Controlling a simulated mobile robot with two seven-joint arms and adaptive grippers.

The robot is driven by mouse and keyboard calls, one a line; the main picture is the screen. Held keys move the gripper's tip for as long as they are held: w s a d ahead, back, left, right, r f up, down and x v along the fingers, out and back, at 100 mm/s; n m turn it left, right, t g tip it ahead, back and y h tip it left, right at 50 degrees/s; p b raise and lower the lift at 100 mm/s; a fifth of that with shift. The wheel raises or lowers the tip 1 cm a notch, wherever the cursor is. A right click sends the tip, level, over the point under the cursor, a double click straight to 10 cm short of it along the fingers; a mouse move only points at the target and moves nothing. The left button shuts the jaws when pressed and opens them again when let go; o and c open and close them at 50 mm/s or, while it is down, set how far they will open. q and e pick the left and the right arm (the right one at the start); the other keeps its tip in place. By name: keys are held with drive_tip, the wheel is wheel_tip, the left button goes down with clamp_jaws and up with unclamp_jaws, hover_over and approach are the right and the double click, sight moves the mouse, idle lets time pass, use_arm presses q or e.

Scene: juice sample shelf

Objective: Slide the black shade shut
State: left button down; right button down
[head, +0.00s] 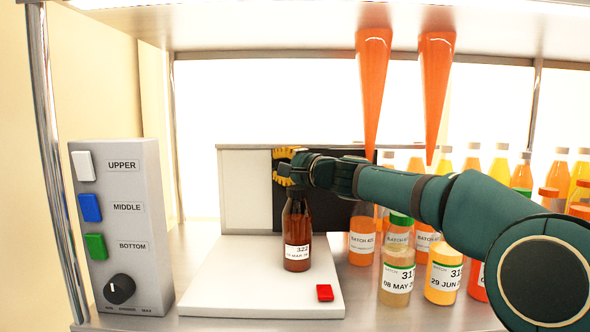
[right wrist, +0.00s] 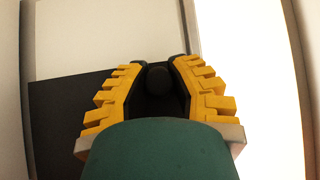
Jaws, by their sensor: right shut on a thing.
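The black shade (head: 330,207) is a dark panel in front of the right part of a pale backing panel (head: 240,190), behind the white platform. The left part of the backing is uncovered. My right gripper (head: 284,167) reaches in from the right and sits at the shade's upper left edge. In the right wrist view its yellow fingers (right wrist: 163,70) are closed around a dark rounded knob (right wrist: 157,78), and the shade (right wrist: 52,118) shows dark behind at the left. My arm hides part of the shade's top. My left gripper is out of view.
A brown juice bottle (head: 297,238) stands on the white platform (head: 230,285), just below my gripper, with a red button (head: 324,292). A control box (head: 122,230) is at left. Several juice bottles (head: 398,270) crowd the right; two orange cones (head: 372,85) hang above my arm.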

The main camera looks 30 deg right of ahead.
drive_tip(key=c, duration=0.7)
unclamp_jaws()
drive_tip(key=v, duration=1.2)
